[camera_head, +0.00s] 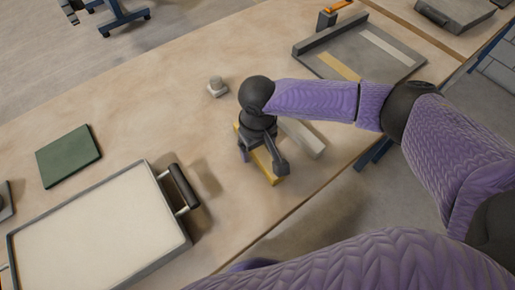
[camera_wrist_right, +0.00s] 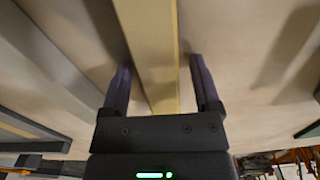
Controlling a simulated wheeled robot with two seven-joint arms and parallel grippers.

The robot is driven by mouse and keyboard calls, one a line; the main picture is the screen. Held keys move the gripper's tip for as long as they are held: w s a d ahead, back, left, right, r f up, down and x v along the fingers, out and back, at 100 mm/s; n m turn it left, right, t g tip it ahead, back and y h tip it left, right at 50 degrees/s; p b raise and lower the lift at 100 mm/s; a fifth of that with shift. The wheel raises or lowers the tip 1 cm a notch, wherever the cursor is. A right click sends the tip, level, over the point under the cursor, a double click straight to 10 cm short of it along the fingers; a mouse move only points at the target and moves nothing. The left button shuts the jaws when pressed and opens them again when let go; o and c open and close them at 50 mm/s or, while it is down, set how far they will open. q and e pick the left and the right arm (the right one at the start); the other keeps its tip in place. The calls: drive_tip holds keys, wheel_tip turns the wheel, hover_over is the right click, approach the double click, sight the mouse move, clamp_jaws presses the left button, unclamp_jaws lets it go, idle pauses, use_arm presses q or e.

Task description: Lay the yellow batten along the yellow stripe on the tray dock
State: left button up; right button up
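The yellow batten (camera_head: 273,174) lies on the table under my right gripper (camera_head: 263,161), which hides its middle. In the right wrist view the batten (camera_wrist_right: 158,50) runs between the two fingers of the gripper (camera_wrist_right: 160,72). A gap shows on each side of it, so the gripper is open and straddles it. The tray dock (camera_head: 312,63) is at the back right, with a yellow stripe (camera_head: 338,66) and a pale stripe (camera_head: 387,46) on its grey floor. My left gripper is not in view.
A pale batten (camera_head: 303,138) lies just right of the yellow one. A sand-filled tray with a dark handle (camera_head: 182,187) is at the lower left. A green plate (camera_head: 68,156) and a small grey knobbed piece (camera_head: 217,87) lie on the table. The dock's floor is clear.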

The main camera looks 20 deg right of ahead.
clamp_jaws()
